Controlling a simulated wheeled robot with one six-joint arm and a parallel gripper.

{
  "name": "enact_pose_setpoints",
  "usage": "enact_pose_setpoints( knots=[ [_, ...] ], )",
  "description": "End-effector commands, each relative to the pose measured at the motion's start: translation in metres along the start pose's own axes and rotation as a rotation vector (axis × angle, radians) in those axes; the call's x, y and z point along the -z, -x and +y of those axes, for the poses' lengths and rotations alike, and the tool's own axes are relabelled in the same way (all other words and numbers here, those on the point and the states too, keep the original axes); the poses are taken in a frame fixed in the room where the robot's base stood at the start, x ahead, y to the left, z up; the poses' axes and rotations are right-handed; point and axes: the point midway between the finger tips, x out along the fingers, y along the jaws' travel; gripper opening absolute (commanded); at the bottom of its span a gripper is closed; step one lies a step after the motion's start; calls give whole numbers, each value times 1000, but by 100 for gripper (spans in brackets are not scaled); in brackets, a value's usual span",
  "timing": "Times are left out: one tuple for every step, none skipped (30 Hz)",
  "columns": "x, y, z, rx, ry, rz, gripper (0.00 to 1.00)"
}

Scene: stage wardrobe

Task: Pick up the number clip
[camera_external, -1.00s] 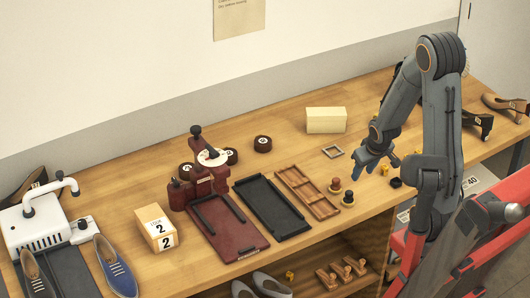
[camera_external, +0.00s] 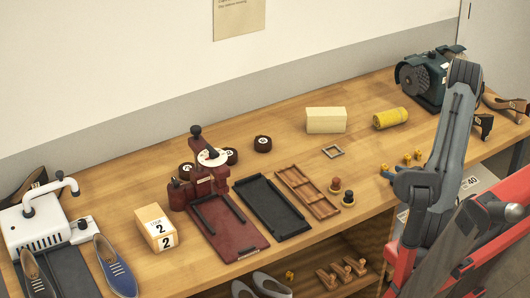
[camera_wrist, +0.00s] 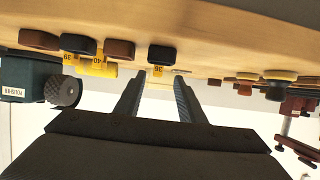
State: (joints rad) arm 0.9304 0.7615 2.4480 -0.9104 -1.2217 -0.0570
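Several small yellow number clips (camera_external: 407,158) stand on the bench at the right in the external view, beside my arm.
A dark grinder (camera_external: 428,80), a yellow roll (camera_external: 390,118) and a cream block (camera_external: 325,120) stand behind. Two round-knobbed stamps (camera_external: 348,197) and a wooden divided tray (camera_external: 308,192) are to the left. The bench's front edge runs close to my arm.

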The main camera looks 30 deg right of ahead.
Motion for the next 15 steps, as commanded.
enact_pose_setpoints(
  knots=[
    [1, -6, -1, 3, 1, -1, 36],
    [1, -9, -1, 2, 1, -1, 36],
    [1, -13, -1, 3, 1, -1, 36],
    [1, -16, -1, 3, 1, -2, 36],
    [1, -18, -1, 2, 1, -2, 36],
    [1, -21, 0, 1, 1, -2, 36],
    [2, -25, 1, 2, 1, -2, 36],
    [2, -29, 0, 3, 2, -3, 36],
    [2, -34, 1, 3, 2, -3, 36],
    [3, -38, 2, 2, 2, -3, 36],
    [3, -43, 2, 3, 1, -3, 36],
    [3, -48, 3, 3, 2, -2, 36],
    [3, -52, 3, 2, 2, -3, 36],
    [2, -56, 3, 2, 1, -3, 36],
    [2, -60, 3, 2, 1, -2, 36]
  ],
)
